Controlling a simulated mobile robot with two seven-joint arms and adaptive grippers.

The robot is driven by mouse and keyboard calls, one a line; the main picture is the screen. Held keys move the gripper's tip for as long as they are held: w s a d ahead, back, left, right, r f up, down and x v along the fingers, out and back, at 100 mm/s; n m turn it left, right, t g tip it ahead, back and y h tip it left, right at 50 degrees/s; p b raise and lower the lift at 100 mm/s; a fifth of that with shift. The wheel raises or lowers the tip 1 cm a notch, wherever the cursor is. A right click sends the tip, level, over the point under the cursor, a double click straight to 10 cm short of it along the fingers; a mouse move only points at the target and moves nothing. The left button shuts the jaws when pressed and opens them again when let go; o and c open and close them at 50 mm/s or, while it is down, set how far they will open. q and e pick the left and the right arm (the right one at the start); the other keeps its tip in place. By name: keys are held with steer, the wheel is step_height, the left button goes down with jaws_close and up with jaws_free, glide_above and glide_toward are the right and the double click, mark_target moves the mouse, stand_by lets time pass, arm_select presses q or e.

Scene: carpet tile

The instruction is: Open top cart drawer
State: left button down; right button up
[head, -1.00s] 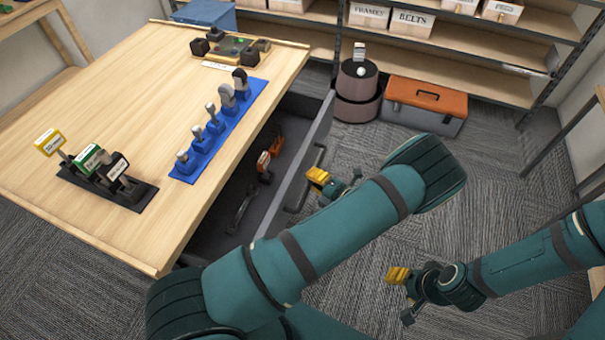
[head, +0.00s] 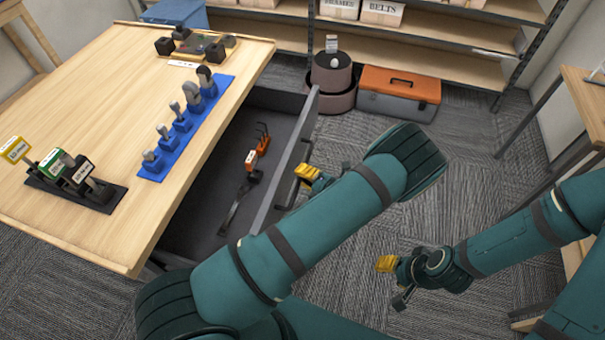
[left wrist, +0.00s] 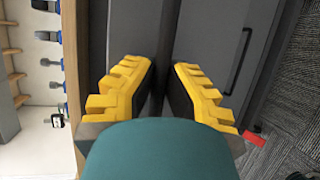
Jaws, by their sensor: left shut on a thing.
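The top cart drawer (head: 212,205) stands pulled out from under the wooden top, its grey inside showing. Its front panel (head: 296,150) carries a dark handle (head: 305,150), partly covered by my gripper. My left gripper (head: 309,176) is shut on this handle at the outer face of the drawer. In the left wrist view its yellow fingers (left wrist: 163,92) sit against the drawer front, and the gripped part is mostly hidden between them. My right gripper (head: 394,281) hangs empty over the carpet with its fingers apart.
The cart top (head: 100,90) holds a blue tool rack (head: 190,130) and a dark labelled stand (head: 75,187). Tools lie in the drawer. A lower drawer handle (left wrist: 240,60) shows in the wrist view.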

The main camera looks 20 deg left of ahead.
arm_select(q)
steer(key=c, duration=1)
jaws_free()
steer(key=shift+w, duration=0.1)
steer(key=v, duration=1.2)
steer(key=shift+r, duration=0.1)
